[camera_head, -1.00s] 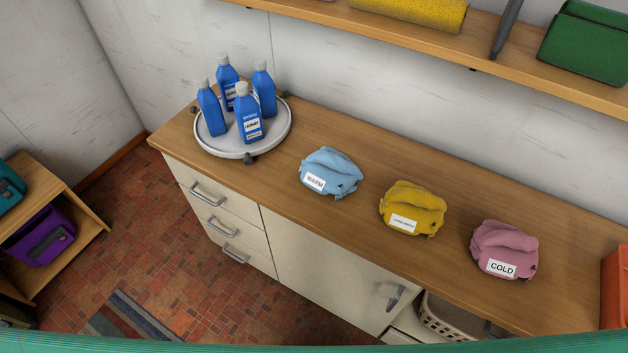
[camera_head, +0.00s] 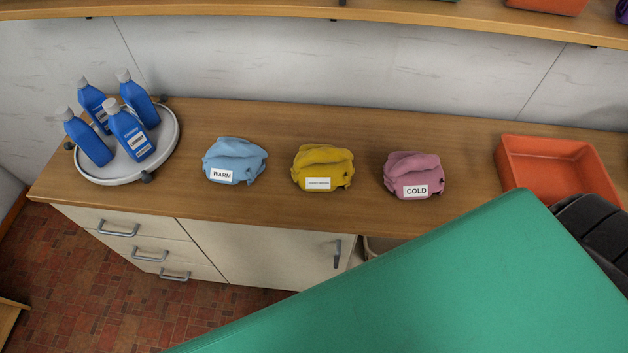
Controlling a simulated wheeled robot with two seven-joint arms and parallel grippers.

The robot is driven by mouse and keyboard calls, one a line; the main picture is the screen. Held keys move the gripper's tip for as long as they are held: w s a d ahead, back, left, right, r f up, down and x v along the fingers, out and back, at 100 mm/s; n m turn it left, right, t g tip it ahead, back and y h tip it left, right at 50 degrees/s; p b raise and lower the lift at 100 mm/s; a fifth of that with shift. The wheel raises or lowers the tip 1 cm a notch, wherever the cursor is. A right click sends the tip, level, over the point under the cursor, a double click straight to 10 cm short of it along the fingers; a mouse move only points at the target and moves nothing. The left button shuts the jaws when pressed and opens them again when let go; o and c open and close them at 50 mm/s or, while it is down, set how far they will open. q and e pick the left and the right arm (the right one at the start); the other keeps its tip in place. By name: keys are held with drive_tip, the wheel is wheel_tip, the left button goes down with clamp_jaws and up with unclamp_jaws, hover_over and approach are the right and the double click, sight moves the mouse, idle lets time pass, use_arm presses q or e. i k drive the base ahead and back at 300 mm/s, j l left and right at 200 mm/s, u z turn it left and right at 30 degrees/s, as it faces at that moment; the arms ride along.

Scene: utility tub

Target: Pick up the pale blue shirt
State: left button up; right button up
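The pale blue shirt (camera_head: 235,160) lies folded in a soft bundle on the wooden counter. A white label reading WARM is on its front. It lies between the round tray of bottles and the yellow folded shirt (camera_head: 322,167), apart from both. The whole near side of the blue shirt shows, and nothing covers it. Neither of my grippers is in view.
Blue bottles (camera_head: 131,133) stand on a round white tray (camera_head: 109,178) at the counter's left. A pink bundle (camera_head: 414,176) labelled COLD and an orange tub (camera_head: 508,160) are to the right. A shelf (camera_head: 250,11) runs above. The counter (camera_head: 285,125) behind the shirts is clear.

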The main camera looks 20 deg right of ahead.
sight(230, 160)
drive_tip(key=l+z, duration=0.1)
drive_tip(key=z, duration=0.65)
drive_tip(key=i+l+z, duration=0.1)
drive_tip(key=z, duration=0.3)
drive_tip(key=l+z, duration=0.1)
drive_tip(key=z, duration=0.25)
drive_tip(key=u, duration=0.4)
drive_tip(key=j+u, duration=0.1)
drive_tip(key=u, duration=0.65)
drive_tip(key=i+u, duration=0.1)
drive_tip(key=u, duration=0.25)
drive_tip(key=i+l+z, duration=0.1)
drive_tip(key=l+z, duration=0.2)
